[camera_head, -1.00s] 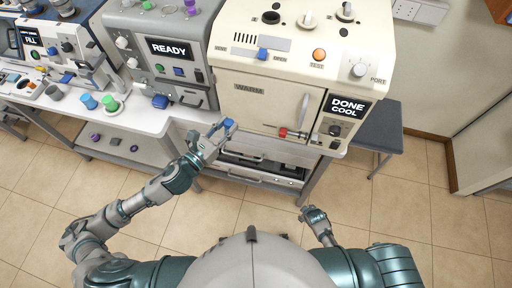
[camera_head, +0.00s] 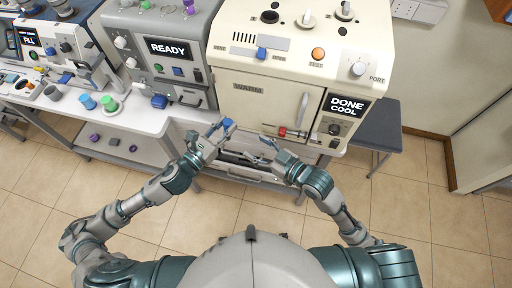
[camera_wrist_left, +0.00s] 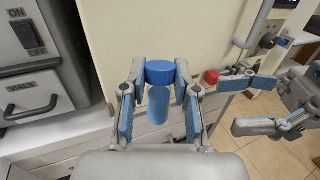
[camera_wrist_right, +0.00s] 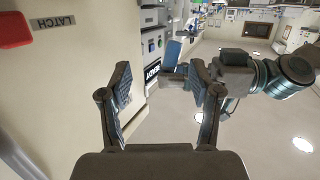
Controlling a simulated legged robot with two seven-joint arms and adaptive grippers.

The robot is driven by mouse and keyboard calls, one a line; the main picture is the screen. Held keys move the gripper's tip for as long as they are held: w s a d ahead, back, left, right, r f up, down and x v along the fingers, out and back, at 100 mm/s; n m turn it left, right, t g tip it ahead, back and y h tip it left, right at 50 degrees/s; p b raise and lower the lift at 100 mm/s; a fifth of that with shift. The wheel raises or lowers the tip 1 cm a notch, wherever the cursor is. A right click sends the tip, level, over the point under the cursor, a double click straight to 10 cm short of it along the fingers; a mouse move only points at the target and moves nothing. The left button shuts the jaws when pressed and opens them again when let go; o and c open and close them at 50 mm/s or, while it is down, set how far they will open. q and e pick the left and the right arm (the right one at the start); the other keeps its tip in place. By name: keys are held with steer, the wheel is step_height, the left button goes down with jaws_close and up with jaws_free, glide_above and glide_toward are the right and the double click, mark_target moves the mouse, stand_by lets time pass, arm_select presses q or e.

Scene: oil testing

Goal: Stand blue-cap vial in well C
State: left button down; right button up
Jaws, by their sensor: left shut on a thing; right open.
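The blue-cap vial (camera_wrist_left: 159,103) is between the fingers of my left gripper (camera_wrist_left: 160,92), cap toward the top of the left wrist view. In the head view my left gripper (camera_head: 215,133) holds it (camera_head: 227,124) in front of the cream machine's lower left front. The right wrist view also shows the blue vial (camera_wrist_right: 172,52). My right gripper (camera_head: 272,147) is open and empty, to the right of my left one, below the machine door. I cannot make out which opening is well C.
The cream machine (camera_head: 240,110) reads DONE COOL; a red latch (camera_head: 283,132) sits low on its front. Dark holes (camera_head: 270,17) and knobs are on its top. Left stand a grey READY machine (camera_head: 135,45), a blue item (camera_head: 88,101) and a green one (camera_head: 109,103). A stool (camera_head: 375,135) is right.

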steer(key=shift+y, duration=0.4)
steer(key=w+a, duration=0.2)
steer(key=a, duration=0.1)
steer(key=w+a, duration=0.2)
steer(key=a, duration=0.1)
steer(key=w+a, duration=0.2)
steer(key=a, duration=0.2)
steer(key=shift+w+r, duration=0.15)
steer(key=shift+r, duration=0.1)
steer(key=shift+d, duration=0.1)
jaws_close()
arm_select(q)
steer(key=c, duration=0.8)
jaws_free()
